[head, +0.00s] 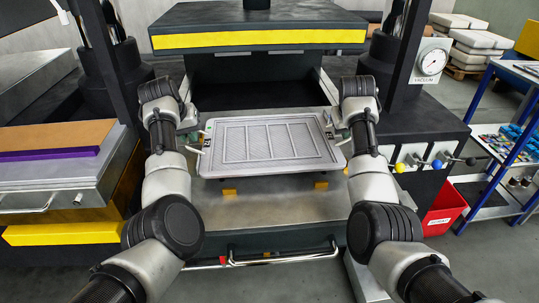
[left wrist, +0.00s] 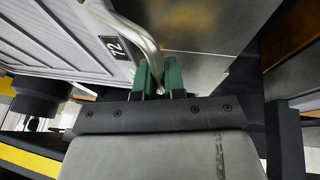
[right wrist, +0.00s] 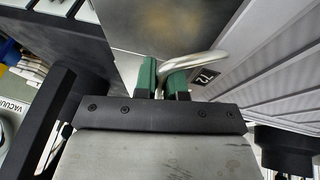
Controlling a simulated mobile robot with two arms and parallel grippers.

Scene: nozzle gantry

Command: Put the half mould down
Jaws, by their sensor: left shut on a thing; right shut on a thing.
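The half mould (head: 268,144) is a flat grey rectangular plate with a ribbed, panelled face and a handle at each short side. In the head view it lies roughly level between my two arms, over a grey metal table (head: 262,208). My left gripper (head: 197,145) is shut on the mould's left handle, a bent metal bar (left wrist: 146,45) in the left wrist view. My right gripper (head: 341,138) is shut on the right handle, which shows in the right wrist view (right wrist: 200,61). Whether the mould touches anything beneath is hard to tell.
Yellow-orange blocks (head: 229,187) show below the mould's front edge. A dark press head with a yellow stripe (head: 258,39) hangs behind and above. Coloured lever knobs (head: 437,164) and a red bin (head: 444,208) are at right. A bench with a purple-edged board (head: 55,142) is at left.

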